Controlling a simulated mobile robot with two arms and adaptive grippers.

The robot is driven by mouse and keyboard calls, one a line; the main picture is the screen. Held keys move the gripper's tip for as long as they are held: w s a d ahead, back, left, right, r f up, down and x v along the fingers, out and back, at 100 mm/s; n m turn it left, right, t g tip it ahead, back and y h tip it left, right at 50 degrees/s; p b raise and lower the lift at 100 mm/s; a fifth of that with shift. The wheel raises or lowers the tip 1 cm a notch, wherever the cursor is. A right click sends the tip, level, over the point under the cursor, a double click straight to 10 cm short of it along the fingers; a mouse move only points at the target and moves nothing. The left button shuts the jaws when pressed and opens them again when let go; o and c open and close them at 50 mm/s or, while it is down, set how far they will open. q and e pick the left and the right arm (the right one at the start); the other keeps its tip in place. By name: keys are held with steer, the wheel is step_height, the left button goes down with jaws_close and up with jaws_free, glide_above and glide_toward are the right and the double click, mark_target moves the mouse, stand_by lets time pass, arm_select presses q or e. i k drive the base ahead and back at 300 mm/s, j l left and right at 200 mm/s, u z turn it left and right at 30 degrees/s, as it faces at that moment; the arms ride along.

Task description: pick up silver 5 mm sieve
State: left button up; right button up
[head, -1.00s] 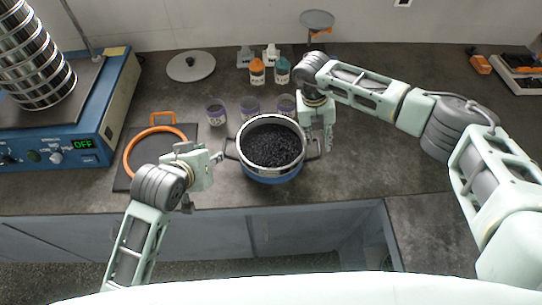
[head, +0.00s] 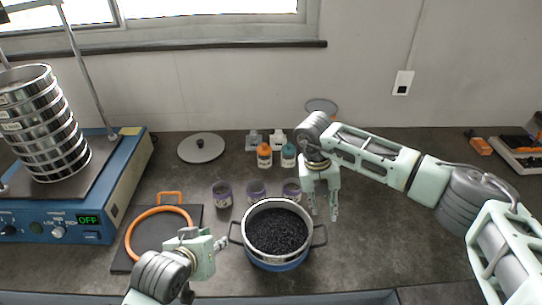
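A stack of silver sieves (head: 45,125) stands on the blue sieve shaker (head: 100,195) at the left; I cannot read which one is 5 mm. A silver-rimmed round vessel (head: 275,258) with two side handles, blue lower down, stands on the bench, filled with black granules (head: 278,231). Whether its silver part is a sieve is unclear. My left gripper (head: 207,266) is beside the vessel's left handle, apart from it, and looks open and empty. My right gripper (head: 322,208) is open and empty, fingers pointing down, above and behind the right handle.
An orange ring (head: 130,240) with a handle lies on a dark mat (head: 195,212). A grey lid (head: 201,148) lies back left. The right bench is mostly clear.

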mark_target(274, 231)
steer(key=k+j, duration=0.2)
steer(key=k, duration=0.3)
steer(key=k+j, duration=0.2)
steer(key=k, duration=0.25)
